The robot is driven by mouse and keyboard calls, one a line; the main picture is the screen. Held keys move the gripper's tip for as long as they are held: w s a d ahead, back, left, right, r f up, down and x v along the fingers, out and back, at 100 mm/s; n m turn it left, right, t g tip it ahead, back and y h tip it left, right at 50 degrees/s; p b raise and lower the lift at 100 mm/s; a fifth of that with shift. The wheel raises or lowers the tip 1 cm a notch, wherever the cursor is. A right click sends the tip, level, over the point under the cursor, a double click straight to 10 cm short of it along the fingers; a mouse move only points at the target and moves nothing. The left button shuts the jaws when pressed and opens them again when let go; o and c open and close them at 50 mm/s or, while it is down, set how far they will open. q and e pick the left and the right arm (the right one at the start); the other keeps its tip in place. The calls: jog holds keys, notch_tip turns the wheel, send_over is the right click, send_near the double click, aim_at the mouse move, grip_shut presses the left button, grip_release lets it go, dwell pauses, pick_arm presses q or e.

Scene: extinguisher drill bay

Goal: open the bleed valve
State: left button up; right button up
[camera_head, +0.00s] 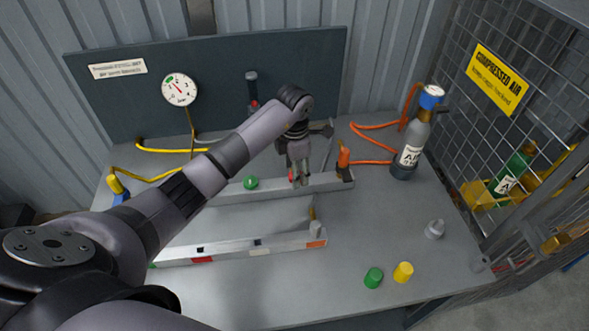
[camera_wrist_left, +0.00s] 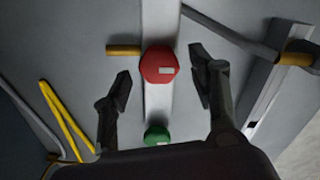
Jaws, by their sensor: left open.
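A rail (camera_head: 225,192) lies across the grey bench and carries a green knob (camera_head: 251,182) and a red knob (camera_head: 292,176). In the left wrist view the red knob (camera_wrist_left: 159,66) is faceted with a small pale label, and the green knob (camera_wrist_left: 157,135) is nearer the wrist. I cannot read which one is the bleed valve. My left gripper (camera_head: 298,182) points down over the red knob and partly hides it. In the left wrist view its open fingers (camera_wrist_left: 160,70) are either side of the red knob, with visible gaps. My right gripper is not in view.
A gauge (camera_head: 179,88) is on the back panel. An orange-topped fitting (camera_head: 344,160) and a grey cylinder (camera_head: 413,142) stand to the right. A front rail (camera_head: 225,251), green cap (camera_head: 373,278) and yellow cap (camera_head: 403,272) are nearer. A mesh cage (camera_head: 520,140) bounds the right.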

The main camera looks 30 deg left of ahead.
pick_arm(q)
jog(key=shift+f, duration=0.35)
jog(key=shift+c, duration=0.4)
jog(key=c, duration=1.1)
